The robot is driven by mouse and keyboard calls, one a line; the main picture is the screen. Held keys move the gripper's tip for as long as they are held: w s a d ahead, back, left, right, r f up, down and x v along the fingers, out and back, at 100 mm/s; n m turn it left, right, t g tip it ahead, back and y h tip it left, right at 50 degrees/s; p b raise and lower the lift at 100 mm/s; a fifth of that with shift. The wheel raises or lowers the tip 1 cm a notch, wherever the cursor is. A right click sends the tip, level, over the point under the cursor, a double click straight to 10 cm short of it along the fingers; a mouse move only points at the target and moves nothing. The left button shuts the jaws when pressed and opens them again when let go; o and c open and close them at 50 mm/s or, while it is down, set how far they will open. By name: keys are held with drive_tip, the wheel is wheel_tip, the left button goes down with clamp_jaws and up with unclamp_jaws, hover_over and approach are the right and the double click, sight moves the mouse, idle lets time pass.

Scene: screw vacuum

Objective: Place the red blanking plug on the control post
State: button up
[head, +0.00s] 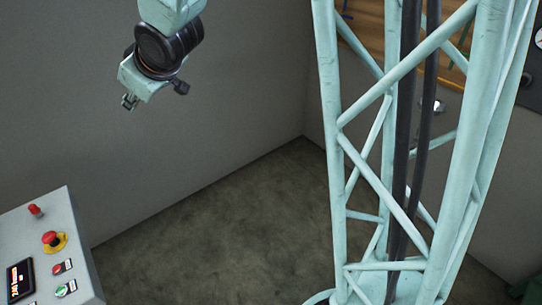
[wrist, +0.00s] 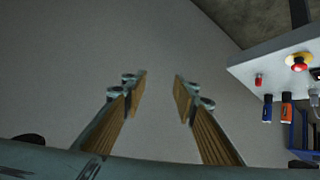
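The grey control post (head: 22,240) stands at the lower left of the head view and at the right of the wrist view (wrist: 255,62). A small upright red piece (head: 35,211), which looks like the red blanking plug, is at the far edge of its sloped top. It also shows in the wrist view (wrist: 259,79). I cannot tell if it is loose or seated. My gripper (head: 129,101) is in the air, above and to the right of the post in the head view. In the wrist view its two fingers (wrist: 161,74) are apart with nothing between them.
A red mushroom button on a yellow ring (head: 53,241), small buttons (head: 65,288) and a lit display (head: 20,280) share the post's top. Blue (wrist: 267,108) and orange (wrist: 287,110) pieces hang along its edge. A pale green lattice column (head: 360,150) stands right; the floor between is bare.

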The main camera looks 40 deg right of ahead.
drive_tip(key=s+d+r+m+g+h, duration=0.1)
drive_tip(key=s+d+r, duration=0.15)
drive_tip(key=s, duration=0.45)
drive_tip(key=s+d+r+m+g+h, duration=0.1)
drive_tip(key=s+d+r+m, duration=0.1)
drive_tip(key=s+d, duration=0.35)
drive_tip(key=s+d+r+m+h, duration=0.1)
drive_tip(key=s+d+r, duration=0.15)
drive_tip(key=s, duration=0.55)
drive_tip(key=s+m+g, duration=0.2)
drive_tip(key=s+g, duration=0.1)
drive_tip(key=s, duration=2.4)
drive_tip(key=shift+r+m+g+y, duration=0.25)
drive_tip(key=shift+m+g+y, duration=0.05)
drive_tip(key=shift+m+g, duration=0.1)
drive_tip(key=shift+c, duration=0.8)
drive_tip(key=shift+a, duration=0.2)
